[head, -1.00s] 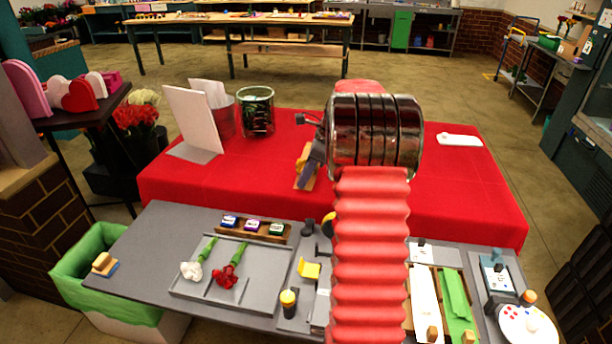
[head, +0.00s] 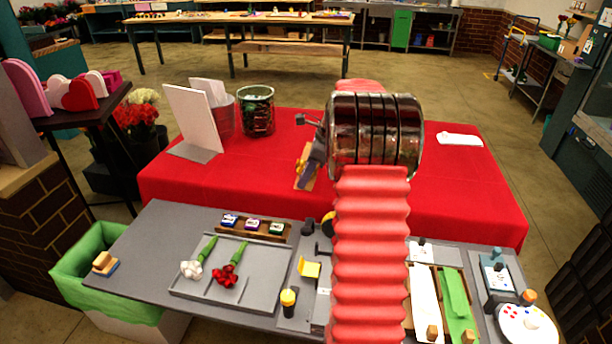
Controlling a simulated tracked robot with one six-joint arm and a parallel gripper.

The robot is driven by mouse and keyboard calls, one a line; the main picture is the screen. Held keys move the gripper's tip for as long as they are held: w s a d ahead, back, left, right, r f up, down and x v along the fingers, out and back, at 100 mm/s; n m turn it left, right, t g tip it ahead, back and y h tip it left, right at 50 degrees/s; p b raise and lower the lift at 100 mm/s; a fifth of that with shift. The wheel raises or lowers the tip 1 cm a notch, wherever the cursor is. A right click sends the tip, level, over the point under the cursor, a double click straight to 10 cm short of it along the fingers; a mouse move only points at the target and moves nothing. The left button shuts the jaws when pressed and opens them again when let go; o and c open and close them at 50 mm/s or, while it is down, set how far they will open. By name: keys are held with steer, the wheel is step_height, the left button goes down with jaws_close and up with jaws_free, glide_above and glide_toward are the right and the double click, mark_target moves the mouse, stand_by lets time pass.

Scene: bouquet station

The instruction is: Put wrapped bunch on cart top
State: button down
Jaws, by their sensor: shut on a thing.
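My arm, with its red ribbed sleeve and chrome rings, covers the middle of the head view. Dark grey parts of what appears to be my gripper (head: 314,155) show just left of the rings, over the red-topped table. They are shut on a tan and yellowish thing (head: 303,181), which I take for the wrapped bunch. Most of it is hidden behind my arm, so its shape and any flowers cannot be made out. A blue-framed cart (head: 514,42) stands at the far right, well away from my gripper.
The red table (head: 450,190) holds a white board (head: 190,118) and a dark glass vase (head: 257,110) at left, and a white cloth (head: 459,140) at right. A grey bench (head: 150,235) in front holds a flower tray (head: 256,285). Open floor lies behind.

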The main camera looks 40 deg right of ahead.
stand_by(0.4)
steer(key=c, duration=1.5)
jaws_free()
steer(key=shift+c, duration=0.2)
steer(key=o, duration=0.4)
steer(key=shift+r, duration=3.5)
